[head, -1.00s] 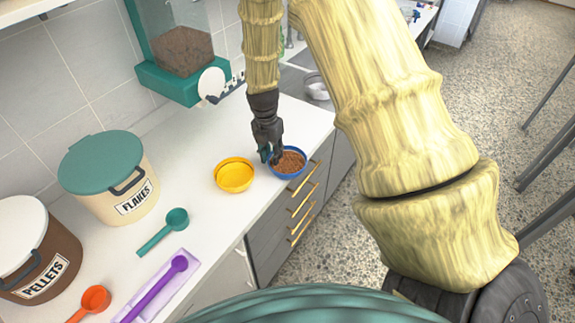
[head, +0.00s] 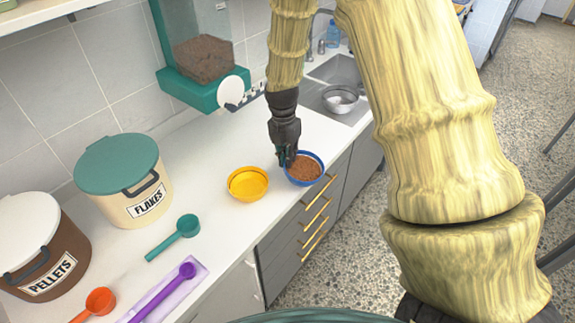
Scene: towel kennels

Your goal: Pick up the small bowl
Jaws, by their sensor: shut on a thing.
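A small blue bowl (head: 318,181) filled with brown food stands near the front edge of the white counter in the head view. A yellow bowl (head: 248,184), which looks empty, stands just to its left. My gripper (head: 287,160) points down at the blue bowl's left rim and is shut on that rim. The fingertips are partly hidden against the bowl. I cannot tell whether the bowl is lifted off the counter.
A teal scoop (head: 176,236), a purple scoop (head: 164,291) and an orange scoop (head: 99,301) lie at the left. The flakes bin (head: 128,187) and pellets bin (head: 40,250) stand behind them. A teal dispenser (head: 190,88) hangs on the wall. A sink (head: 335,75) holding a metal bowl (head: 340,99) is farther back.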

